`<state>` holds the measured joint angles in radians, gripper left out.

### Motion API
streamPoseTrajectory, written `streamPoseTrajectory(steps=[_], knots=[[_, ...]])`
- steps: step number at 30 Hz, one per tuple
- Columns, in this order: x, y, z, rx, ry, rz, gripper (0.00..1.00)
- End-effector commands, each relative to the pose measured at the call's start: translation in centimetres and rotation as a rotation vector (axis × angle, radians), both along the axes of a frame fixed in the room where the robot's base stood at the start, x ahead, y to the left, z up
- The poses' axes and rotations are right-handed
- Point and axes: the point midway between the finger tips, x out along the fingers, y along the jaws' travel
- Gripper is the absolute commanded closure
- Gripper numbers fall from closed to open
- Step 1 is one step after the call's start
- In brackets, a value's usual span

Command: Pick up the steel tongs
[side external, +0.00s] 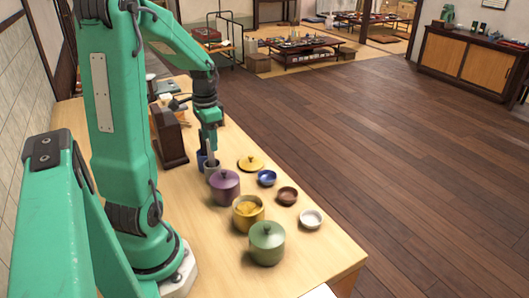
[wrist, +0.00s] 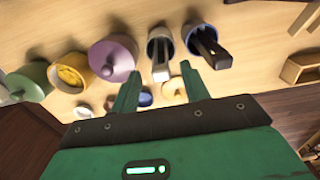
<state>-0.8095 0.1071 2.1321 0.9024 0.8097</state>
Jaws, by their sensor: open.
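The steel tongs (wrist: 161,72) appear to be the pale metallic utensil standing in a grey cup (wrist: 153,36) in the wrist view. A similar utensil with a dark body (wrist: 207,46) stands in the blue cup (wrist: 187,30) beside it. In the side view the grey cup (side external: 212,172) and blue cup (side external: 202,157) stand together below my gripper (side external: 209,145). In the wrist view my gripper (wrist: 158,86) is open, its green fingers spread to either side of the tongs' upper end. I see no contact. The tongs' lower ends are hidden in the cup.
A purple lidded pot (side external: 225,187), an open yellow pot (side external: 248,213) and a green lidded pot (side external: 267,244) stand near the cups. A yellow lid (side external: 251,163) and small bowls lie to their right. A dark wooden box (side external: 169,137) stands at left.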

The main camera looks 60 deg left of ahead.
Motion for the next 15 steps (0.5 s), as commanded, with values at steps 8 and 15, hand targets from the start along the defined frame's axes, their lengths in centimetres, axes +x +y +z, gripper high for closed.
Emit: streamPoseTrajectory(steps=[8,15], knots=[[0.0,0.0,-1.1,0.000,0.000,0.000,0.55],[-0.1,0.0,-2.2,-0.002,0.002,0.000,0.55]])
